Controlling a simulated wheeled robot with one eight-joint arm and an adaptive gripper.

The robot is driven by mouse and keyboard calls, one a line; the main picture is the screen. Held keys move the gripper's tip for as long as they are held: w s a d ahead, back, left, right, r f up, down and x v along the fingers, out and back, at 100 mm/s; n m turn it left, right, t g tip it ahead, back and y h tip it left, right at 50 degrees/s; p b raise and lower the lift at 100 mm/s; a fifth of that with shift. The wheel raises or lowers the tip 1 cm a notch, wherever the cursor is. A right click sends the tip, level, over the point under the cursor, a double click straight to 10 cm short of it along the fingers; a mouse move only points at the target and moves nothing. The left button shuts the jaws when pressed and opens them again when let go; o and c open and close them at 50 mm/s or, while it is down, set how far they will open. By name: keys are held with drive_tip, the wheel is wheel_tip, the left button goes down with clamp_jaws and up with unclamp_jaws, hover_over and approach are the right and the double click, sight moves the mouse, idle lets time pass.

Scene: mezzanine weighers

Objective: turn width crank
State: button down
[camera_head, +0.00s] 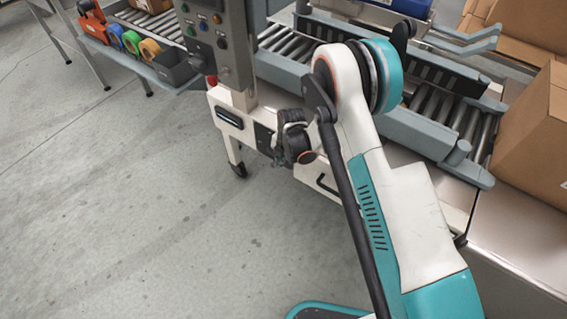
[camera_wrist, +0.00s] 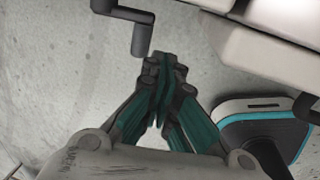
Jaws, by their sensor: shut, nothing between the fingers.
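The width crank (camera_wrist: 141,38) is dark grey, with a bent arm and a short handle, at the top of the wrist view. It comes out beside the pale machine body at the top edge. My gripper (camera_wrist: 165,62) is shut and empty. Its fingertips appear just below and right of the crank handle in the picture; I cannot tell whether they touch it. In the head view my arm stands in front of the machine (camera_head: 231,117), and dark parts cluster at its side. I cannot pick out the crank or fingertips there.
A roller conveyor (camera_head: 283,43) with grey side rails runs behind my arm. A control panel (camera_head: 207,28) stands at its front edge. Cardboard boxes (camera_head: 538,135) are at the right. A shelf at the left holds tape rolls (camera_head: 131,42). The floor at the front left is clear.

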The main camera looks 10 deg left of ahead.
drive_tip(key=s+d+r+p, duration=0.1)
drive_tip(key=d+r+p, duration=0.2)
drive_tip(key=r, duration=0.6)
drive_tip(key=shift+s+d, duration=0.4)
drive_tip(key=shift+d, duration=0.2)
drive_tip(key=shift+r, duration=0.1)
